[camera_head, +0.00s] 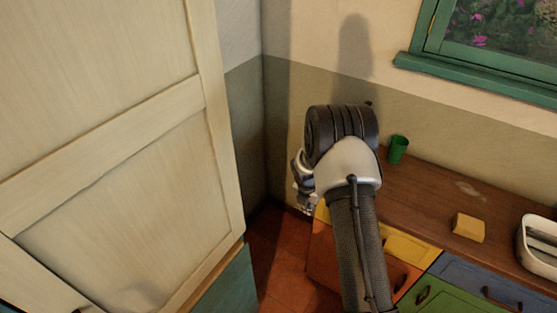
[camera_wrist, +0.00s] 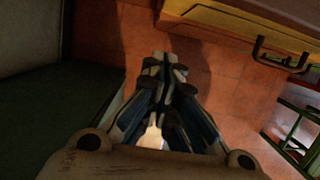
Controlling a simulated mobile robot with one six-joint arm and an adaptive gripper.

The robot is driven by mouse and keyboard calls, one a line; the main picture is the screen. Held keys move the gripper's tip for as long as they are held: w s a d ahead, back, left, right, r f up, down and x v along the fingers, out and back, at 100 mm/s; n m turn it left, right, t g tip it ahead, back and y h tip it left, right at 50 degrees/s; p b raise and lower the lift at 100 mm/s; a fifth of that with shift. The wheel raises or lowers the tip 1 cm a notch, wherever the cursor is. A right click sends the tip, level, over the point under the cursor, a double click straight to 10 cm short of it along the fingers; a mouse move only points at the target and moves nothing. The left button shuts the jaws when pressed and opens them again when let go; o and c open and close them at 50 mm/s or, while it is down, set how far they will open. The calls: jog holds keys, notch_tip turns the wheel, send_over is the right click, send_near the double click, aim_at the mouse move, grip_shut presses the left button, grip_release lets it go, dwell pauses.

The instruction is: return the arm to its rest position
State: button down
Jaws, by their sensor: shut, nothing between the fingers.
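My arm reaches up through the middle of the head view, and its dark wrist hides part of the counter's left end. My gripper (camera_head: 304,199) shows only partly there, at the left of the wrist, over the gap between the cream cupboard and the counter. In the wrist view my gripper (camera_wrist: 165,65) points down at the red tiled floor (camera_wrist: 215,100). Its fingers are together, with nothing between them.
A cream cupboard (camera_head: 110,120) fills the left. A wooden counter (camera_head: 430,195) at right carries a green cup (camera_head: 397,149), a yellow block (camera_head: 468,227) and a white tray (camera_head: 527,246). Drawers (camera_head: 415,249) with handles lie below. A green-framed window (camera_head: 470,70) is upper right.

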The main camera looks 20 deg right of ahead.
jog(key=s+a+r+m, duration=0.2)
jog(key=s+r+m, duration=0.15)
jog(key=r, duration=0.55)
jog(key=s+a+r+m+t, duration=0.1)
jog(key=s+a+r+m, duration=0.3)
jog(key=r, duration=0.6)
jog(key=s+a+r+m, duration=0.1)
jog(key=s+r+m, duration=0.1)
jog(key=r+m, duration=0.5)
jog(key=s+a+r+m, duration=0.3)
jog(key=s, duration=0.5)
jog(key=s+a+r+m+t+y, duration=0.1)
jog(key=s+a+r+m, duration=0.1)
jog(key=s, duration=0.6)
jog(key=s+a+r+m+y, duration=0.1)
jog(key=s+a+r+m, duration=0.2)
jog(key=s+r+m, duration=0.2)
jog(key=s+m, duration=0.1)
jog(key=s, duration=0.2)
jog(key=shift+a+t, duration=0.3)
jog(key=shift+t, duration=0.1)
jog(key=shift+d+m, duration=0.15)
jog(key=shift+m, duration=0.2)
